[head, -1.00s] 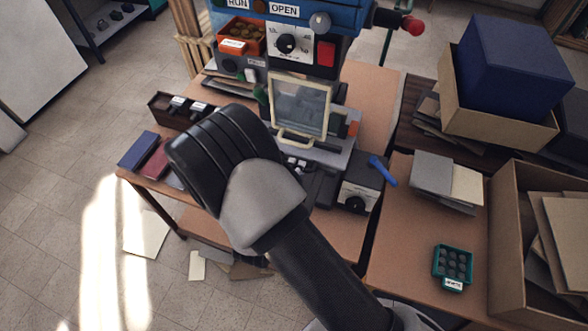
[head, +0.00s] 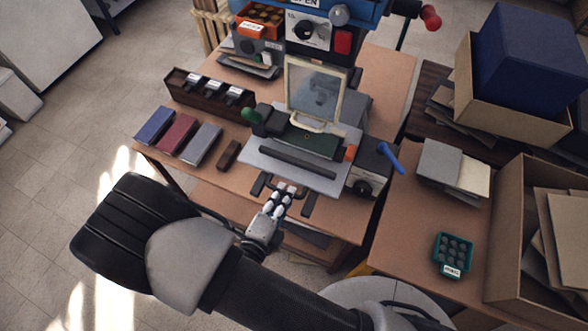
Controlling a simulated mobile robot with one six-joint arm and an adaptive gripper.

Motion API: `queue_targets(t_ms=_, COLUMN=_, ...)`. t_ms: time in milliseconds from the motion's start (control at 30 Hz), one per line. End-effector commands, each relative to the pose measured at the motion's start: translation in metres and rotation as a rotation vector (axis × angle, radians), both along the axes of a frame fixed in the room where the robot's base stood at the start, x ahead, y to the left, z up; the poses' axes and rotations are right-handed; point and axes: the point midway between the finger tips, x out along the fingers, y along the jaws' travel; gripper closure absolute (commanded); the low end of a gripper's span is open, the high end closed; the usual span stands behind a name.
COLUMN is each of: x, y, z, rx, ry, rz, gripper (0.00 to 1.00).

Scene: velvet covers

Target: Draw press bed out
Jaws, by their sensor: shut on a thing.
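The press (head: 345,14) is blue and stands at the back of the wooden table. Below it, the press bed (head: 258,160) is a flat grey plate with a dark green cover (head: 309,144) lying on it behind a black bar (head: 297,162). A cream-framed clear guard (head: 316,92) stands upright over the back of the bed. My gripper (head: 285,190) is shut on the bed's dark front handle (head: 309,203), between its two side arms. The fingers hide the handle's middle.
Blue, red and grey covers (head: 202,144) lie at left by a dark rack (head: 208,96). A control box (head: 369,168) with a blue lever (head: 391,159) flanks the bed's right. Cardboard boxes (head: 541,235) and a teal tray (head: 453,254) occupy the right table.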

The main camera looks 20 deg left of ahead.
Motion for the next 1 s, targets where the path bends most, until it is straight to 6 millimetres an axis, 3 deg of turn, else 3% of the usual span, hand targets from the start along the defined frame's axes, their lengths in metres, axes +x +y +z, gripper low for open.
queue_targets(t_ms=200, x=-0.046, y=0.005, z=0.001, rx=0.0, ry=0.0, rz=0.006, gripper=1.0)
queue_targets(t_ms=400, x=-0.071, y=0.006, z=0.001, rx=0.001, ry=-0.001, rz=0.002, gripper=1.0)
queue_targets(t_ms=967, x=-0.082, y=0.007, z=-0.001, rx=0.0, ry=0.003, rz=0.0, gripper=1.0)
queue_targets(t_ms=1000, x=-0.082, y=0.007, z=-0.001, rx=0.0, ry=0.003, rz=0.0, gripper=0.87)
